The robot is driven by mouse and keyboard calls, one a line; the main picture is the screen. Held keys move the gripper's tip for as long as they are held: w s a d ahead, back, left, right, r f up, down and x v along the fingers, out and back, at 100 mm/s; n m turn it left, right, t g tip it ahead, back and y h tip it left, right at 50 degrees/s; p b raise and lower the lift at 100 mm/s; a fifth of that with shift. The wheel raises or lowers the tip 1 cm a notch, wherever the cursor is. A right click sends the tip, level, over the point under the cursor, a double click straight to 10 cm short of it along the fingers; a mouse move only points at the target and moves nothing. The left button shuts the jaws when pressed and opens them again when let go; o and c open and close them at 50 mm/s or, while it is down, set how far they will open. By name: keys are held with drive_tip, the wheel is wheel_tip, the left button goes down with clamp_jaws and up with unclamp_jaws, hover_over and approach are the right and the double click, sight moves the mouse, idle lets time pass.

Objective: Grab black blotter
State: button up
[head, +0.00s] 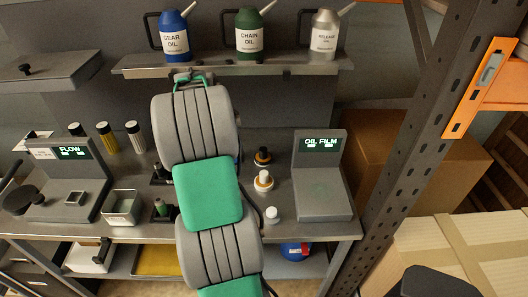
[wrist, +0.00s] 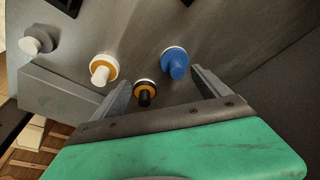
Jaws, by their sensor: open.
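The black blotter (wrist: 146,94) is a black knob on an orange and white round base, standing on the grey bench. In the head view the black blotter (head: 262,156) stands right of my arm, behind a white-knobbed one. In the wrist view my gripper (wrist: 160,80) is open and empty. The black blotter shows between its two fingers, closer to the left one, and appears apart from both. Its lower part is close to the gripper's dark front edge.
A blue blotter (wrist: 175,63) stands just beyond the black one, near the right finger. A white blotter with an orange ring (wrist: 103,69) stands to the left. A plain white knob (head: 272,214) and the OIL FILM stand (head: 322,200) are nearby. A shelf (head: 290,66) holds oil cans.

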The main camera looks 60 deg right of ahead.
sight(262, 150)
drive_tip(key=s+d+f+m, duration=0.1)
drive_tip(key=s+d, duration=0.1)
drive_tip(key=d, duration=0.1)
drive_tip(key=s+d+f+m, duration=0.1)
drive_tip(key=s+d, duration=0.1)
drive_tip(key=s, duration=0.1)
drive_tip(key=s+d+f+m, duration=0.1)
drive_tip(key=s+d+m, duration=0.1)
drive_tip(key=d, duration=0.1)
drive_tip(key=shift+s+d+f+g+p, duration=0.25)
drive_tip(key=shift+d+f+g+p, duration=0.05)
drive_tip(key=shift+g+p, duration=0.1)
drive_tip(key=p+x, duration=0.2)
drive_tip(key=x, duration=0.5)
drive_tip(key=shift+d+f, duration=0.1)
drive_tip(key=shift+f, duration=0.1)
drive_tip(key=shift+c, duration=0.4)
drive_tip(key=c, duration=1.4)
drive_tip(key=shift+r, duration=0.2)
